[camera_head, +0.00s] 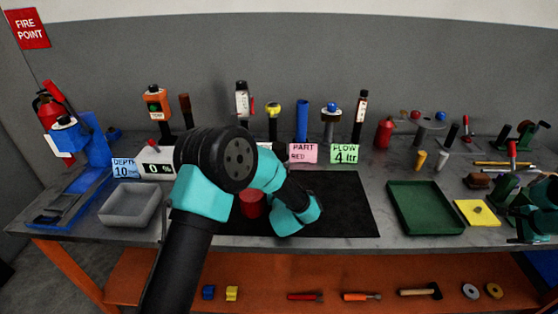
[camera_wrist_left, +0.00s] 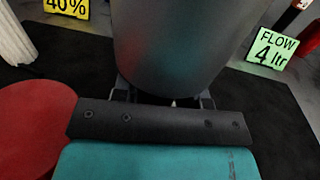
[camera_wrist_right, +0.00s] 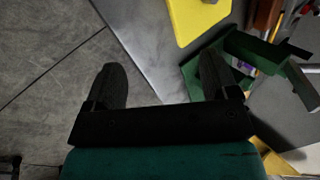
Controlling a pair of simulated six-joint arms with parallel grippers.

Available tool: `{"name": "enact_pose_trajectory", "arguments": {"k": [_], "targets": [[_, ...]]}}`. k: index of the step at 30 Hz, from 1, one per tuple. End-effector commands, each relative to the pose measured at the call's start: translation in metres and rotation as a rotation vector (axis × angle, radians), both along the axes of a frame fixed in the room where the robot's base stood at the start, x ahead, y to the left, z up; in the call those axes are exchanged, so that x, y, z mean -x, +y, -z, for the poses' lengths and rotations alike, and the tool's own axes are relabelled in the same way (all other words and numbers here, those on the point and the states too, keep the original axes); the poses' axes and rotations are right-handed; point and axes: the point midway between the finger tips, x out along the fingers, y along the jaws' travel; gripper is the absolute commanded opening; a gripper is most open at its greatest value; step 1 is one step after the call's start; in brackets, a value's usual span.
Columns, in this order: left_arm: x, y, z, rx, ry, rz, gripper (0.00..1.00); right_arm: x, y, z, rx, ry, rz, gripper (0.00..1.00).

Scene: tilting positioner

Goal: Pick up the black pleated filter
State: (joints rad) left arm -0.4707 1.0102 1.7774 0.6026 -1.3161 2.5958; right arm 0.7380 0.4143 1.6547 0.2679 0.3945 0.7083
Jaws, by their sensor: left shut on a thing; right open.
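In the left wrist view, my left gripper (camera_wrist_left: 163,98) is shut on a dark grey-black cylinder (camera_wrist_left: 180,40). Its side looks smooth here, so I cannot tell whether it is the black pleated filter. A red cylinder (camera_head: 253,203) stands on the black mat (camera_head: 345,205), just left of my left gripper in the wrist view. A white ribbed object (camera_wrist_left: 14,45) shows at that view's upper left. In the head view my left arm hides its gripper and the held cylinder.
A grey bin (camera_head: 130,208) stands at the left. A green tray (camera_head: 425,210) and a yellow pad (camera_head: 477,212) lie right of the mat. Bottles and sign cards, including a green FLOW card (camera_head: 344,153), line the back. A green vice (camera_wrist_right: 240,50) is near my right gripper.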

Motion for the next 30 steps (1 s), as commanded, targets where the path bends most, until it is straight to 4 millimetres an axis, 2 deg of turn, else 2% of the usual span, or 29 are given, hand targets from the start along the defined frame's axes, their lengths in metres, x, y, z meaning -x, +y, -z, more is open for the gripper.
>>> {"name": "enact_pose_trajectory", "arguments": {"k": [1,6,15,21,30], "targets": [[0.0,0.0,0.0,0.0,-0.001,0.0,0.02,-0.017,0.011,-0.003,0.016,0.002,-0.074,0.8],[0.0,0.0,0.0,0.0,-0.001,0.0,0.02,-0.074,0.058,-0.016,0.096,0.019,-0.393,0.8],[0.0,0.0,0.0,0.0,-0.001,0.0,0.02,-0.159,0.155,-0.042,0.26,0.025,-0.969,0.8],[0.0,0.0,0.0,0.0,-0.001,0.0,0.02,-0.202,0.227,-0.064,0.378,0.012,-1.345,0.8],[0.0,0.0,0.0,0.0,-0.001,0.0,0.02,-0.247,0.341,-0.101,0.564,-0.024,-1.898,0.8]]}}
